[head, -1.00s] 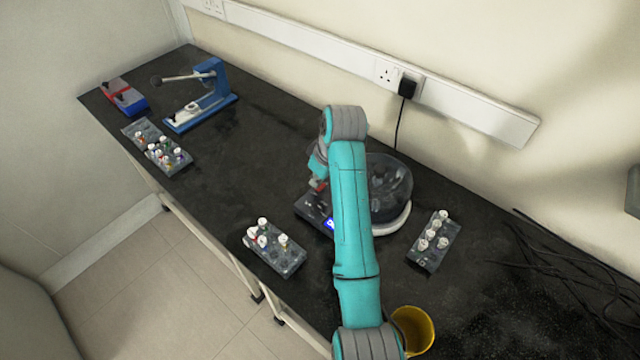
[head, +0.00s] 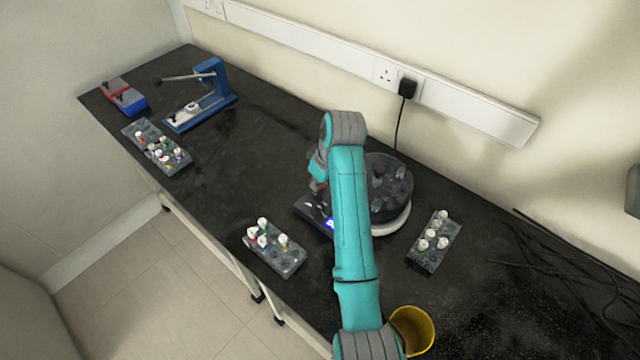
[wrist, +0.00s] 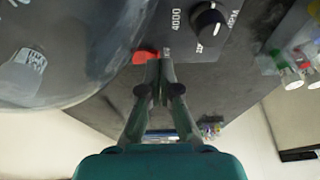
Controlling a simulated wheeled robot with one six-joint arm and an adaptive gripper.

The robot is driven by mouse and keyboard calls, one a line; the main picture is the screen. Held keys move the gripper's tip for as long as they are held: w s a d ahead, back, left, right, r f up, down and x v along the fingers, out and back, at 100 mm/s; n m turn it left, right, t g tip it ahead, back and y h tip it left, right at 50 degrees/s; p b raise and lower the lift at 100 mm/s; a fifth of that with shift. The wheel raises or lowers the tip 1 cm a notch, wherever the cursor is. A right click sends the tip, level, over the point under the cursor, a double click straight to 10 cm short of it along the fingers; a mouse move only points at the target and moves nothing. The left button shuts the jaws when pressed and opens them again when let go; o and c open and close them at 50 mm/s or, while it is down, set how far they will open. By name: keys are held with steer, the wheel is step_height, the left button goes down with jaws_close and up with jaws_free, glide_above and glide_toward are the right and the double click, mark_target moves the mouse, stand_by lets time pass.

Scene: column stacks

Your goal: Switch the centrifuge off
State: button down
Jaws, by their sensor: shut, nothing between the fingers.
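The centrifuge (head: 386,218) stands on the bench behind my arm, with a clear lid over its dark rotor and a lit blue display on its front panel. In the wrist view, its clear lid (wrist: 75,50) fills the upper left. The panel there shows a black dial (wrist: 209,22) marked 4000 and a red switch (wrist: 145,57). My gripper (wrist: 159,66) is shut and empty, its fingertips right beside the red switch; I cannot tell whether they touch. In the head view my arm hides part of the panel.
A tube rack (head: 276,250) stands left of the centrifuge and another tube rack (head: 434,241) right of it. A yellow cup (head: 412,328) is near my arm's base. Black cables (head: 560,265) lie at right.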

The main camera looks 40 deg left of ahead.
steer(key=shift+f, duration=0.35)
steer(key=shift+r, duration=2.55)
